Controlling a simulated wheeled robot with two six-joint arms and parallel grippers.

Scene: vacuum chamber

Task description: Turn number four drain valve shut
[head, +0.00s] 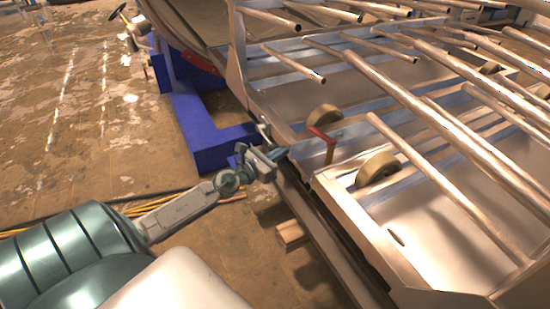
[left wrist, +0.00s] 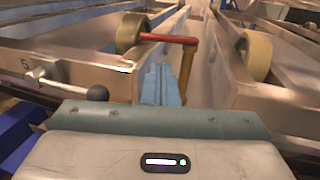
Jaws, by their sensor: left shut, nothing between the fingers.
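A red handle (head: 320,134) sits on a brass-coloured upright stem (head: 329,153) at the near edge of the metal frame. The handle also shows in the left wrist view (left wrist: 168,38), with the stem (left wrist: 187,68) under its right end. No number four is readable. A silver lever (left wrist: 62,84) with a black knob (left wrist: 97,92) is on the frame at left, close to a mark like "5" (left wrist: 26,62). My left gripper (head: 277,153) is shut and empty, just left of the red handle and apart from it. Its blue-grey fingers (left wrist: 161,86) point toward the handle. My right gripper is not in view.
Round tan wheels (head: 378,168) and long metal tubes (head: 440,125) lie over the frame. A blue steel stand (head: 200,135) is behind my left arm. A wooden block (head: 290,233) and cables (head: 120,210) lie on the floor. The floor at far left is open.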

